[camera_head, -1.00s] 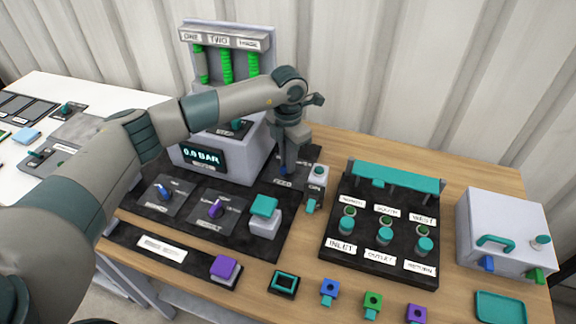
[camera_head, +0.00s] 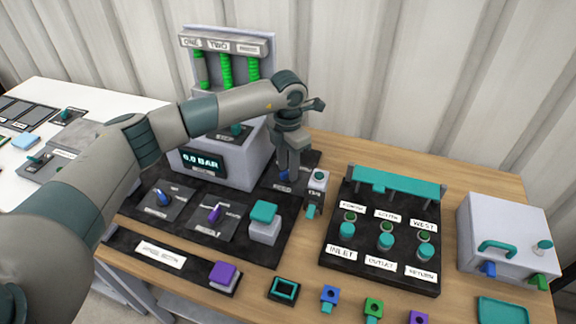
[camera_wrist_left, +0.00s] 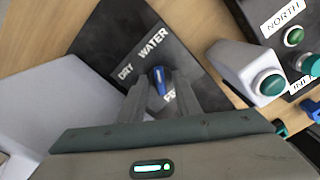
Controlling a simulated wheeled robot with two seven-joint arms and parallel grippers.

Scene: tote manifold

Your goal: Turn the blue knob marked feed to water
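The blue feed knob (camera_wrist_left: 159,80) sits on a dark plate (camera_wrist_left: 128,42) marked DRY, WATER and a partly hidden third label. It shows between and just past the fingertips of my left gripper (camera_wrist_left: 160,92). The fingers stand apart, one on each side; a gap shows, and I cannot tell whether either touches the knob. The knob's bar lies roughly along the picture's vertical, its upper end towards WATER. In the head view my left gripper (camera_head: 288,172) points down over the plate and mostly hides the knob (camera_head: 283,176). My right gripper is not in view.
A grey box with a teal button (camera_wrist_left: 270,83) stands close right of the gripper. The pale display housing (camera_head: 245,165) is on the left. Another blue knob (camera_head: 162,198), a purple knob (camera_head: 215,214) and a teal-topped block (camera_head: 264,212) are nearer the front.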

